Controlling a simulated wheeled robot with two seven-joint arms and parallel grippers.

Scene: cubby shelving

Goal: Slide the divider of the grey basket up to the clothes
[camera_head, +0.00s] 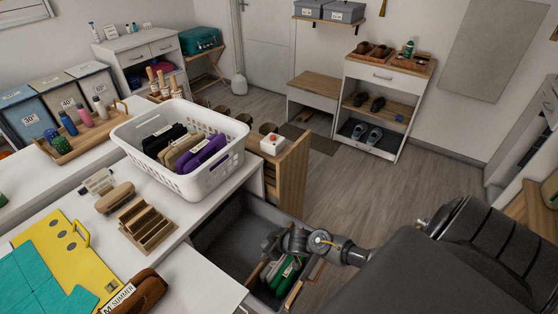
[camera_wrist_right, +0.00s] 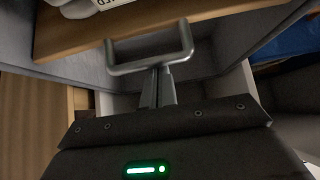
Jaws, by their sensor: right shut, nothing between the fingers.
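The grey basket (camera_head: 215,237) sits low beside the white counter, like an open drawer. Several folded clothes (camera_head: 287,272), green and light, stand in its near right part. A wooden divider (camera_head: 256,273) stands at the left side of the clothes; I cannot tell the gap between them. In the right wrist view, a wooden board (camera_wrist_right: 200,17), apparently the divider, has a grey U-shaped handle (camera_wrist_right: 150,68). My right gripper (camera_head: 270,243) is over the basket; its fingers (camera_wrist_right: 158,82) are shut and empty, close by the handle. Contact is unclear. My left gripper is out of view.
A white laundry basket (camera_head: 205,178) with folded clothes stands on the counter above the grey basket. A wooden drawer front (camera_head: 292,170) stands behind. A yellow folding board (camera_head: 70,262) and a wooden rack (camera_head: 148,226) lie on the counter. The floor (camera_head: 350,205) beyond is clear.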

